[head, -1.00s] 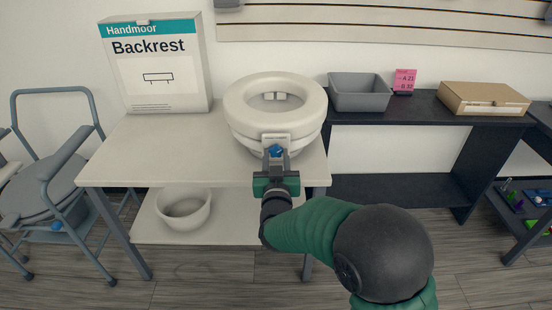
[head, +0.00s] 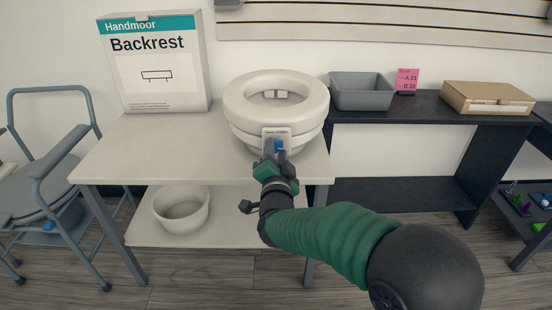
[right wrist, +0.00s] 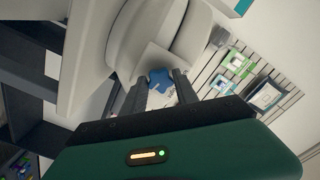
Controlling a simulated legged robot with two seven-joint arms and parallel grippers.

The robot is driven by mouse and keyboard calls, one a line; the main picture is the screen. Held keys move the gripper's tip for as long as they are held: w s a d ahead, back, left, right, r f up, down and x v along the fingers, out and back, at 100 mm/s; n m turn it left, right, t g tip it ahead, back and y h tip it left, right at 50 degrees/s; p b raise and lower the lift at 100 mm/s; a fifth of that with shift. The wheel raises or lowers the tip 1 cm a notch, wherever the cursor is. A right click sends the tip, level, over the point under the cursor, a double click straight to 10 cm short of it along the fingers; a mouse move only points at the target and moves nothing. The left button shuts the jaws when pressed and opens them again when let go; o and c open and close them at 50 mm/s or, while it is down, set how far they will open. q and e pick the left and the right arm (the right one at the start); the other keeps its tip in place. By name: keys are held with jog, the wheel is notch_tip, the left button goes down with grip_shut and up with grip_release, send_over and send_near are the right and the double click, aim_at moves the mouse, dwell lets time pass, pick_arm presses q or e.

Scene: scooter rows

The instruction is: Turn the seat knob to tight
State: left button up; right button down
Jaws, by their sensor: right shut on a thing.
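The raised toilet seat (head: 252,105) stands on the white table (head: 130,165), with a pale bracket on its front. A blue knob (head: 279,146) sits on that bracket; it also shows in the right wrist view (right wrist: 159,78). My right gripper (head: 274,150) is at the front of the seat, shut on the knob, with one finger on each side of it. The gripper is rolled to a slant. Part of the knob is hidden by the fingers, and I cannot read any tight marking. My left gripper is not in view.
A Handmoor Backrest box (head: 155,65) stands at the table's back left. A white bowl (head: 182,208) is on the lower shelf. A grey bin (head: 361,92) and a cardboard box (head: 487,98) stand on the dark shelf at right. A commode chair (head: 50,185) is at far left.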

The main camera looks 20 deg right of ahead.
jog(key=m+b, duration=0.1)
jog(key=m, duration=0.1)
jog(key=m+b, duration=0.3)
jog(key=m, duration=0.1)
jog(key=shift+f+b, duration=0.3)
jog(key=shift+b, duration=0.05)
jog(key=shift+r+m+b, duration=0.1)
jog(key=shift+m+b, duration=0.9)
jog(key=shift+m, duration=0.6)
jog(key=c, duration=0.9)
grip_release()
jog(key=shift+d, duration=0.1)
jog(key=shift+c, duration=0.2)
jog(key=shift+r, duration=0.1)
